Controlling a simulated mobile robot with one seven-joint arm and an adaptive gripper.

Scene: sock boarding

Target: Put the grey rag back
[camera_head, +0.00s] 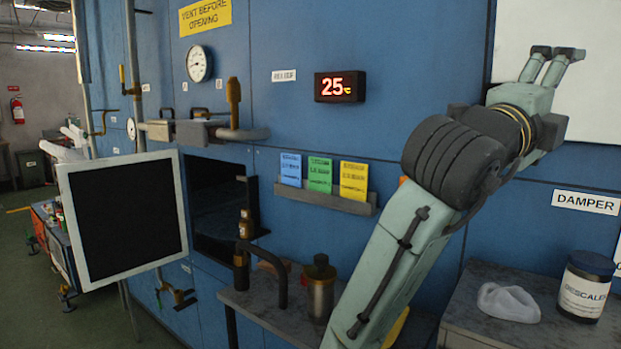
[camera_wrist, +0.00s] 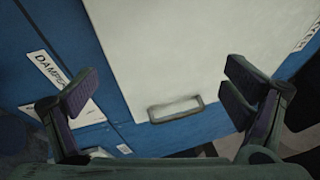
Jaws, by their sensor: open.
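My gripper (camera_head: 556,52) is raised at the upper right of the head view, in front of a white panel (camera_head: 600,105). In the wrist view its two fingers are wide apart with nothing between them (camera_wrist: 160,92). The white panel (camera_wrist: 190,45) fills the middle of that view, with a grey handle (camera_wrist: 176,108) near its lower edge. No grey rag can be made out for certain. A pale grey, lumpy thing (camera_head: 508,302) lies on the right bench, below and apart from my gripper; I cannot tell whether it is cloth.
A descaler jar (camera_head: 585,287) stands on the right bench (camera_head: 475,305). A small table (camera_head: 255,299) holds bottles and a metal canister (camera_head: 319,290). A square door (camera_head: 124,218) stands open at the left beside a dark opening (camera_head: 213,205). A card rack (camera_head: 325,197) juts from the blue wall.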

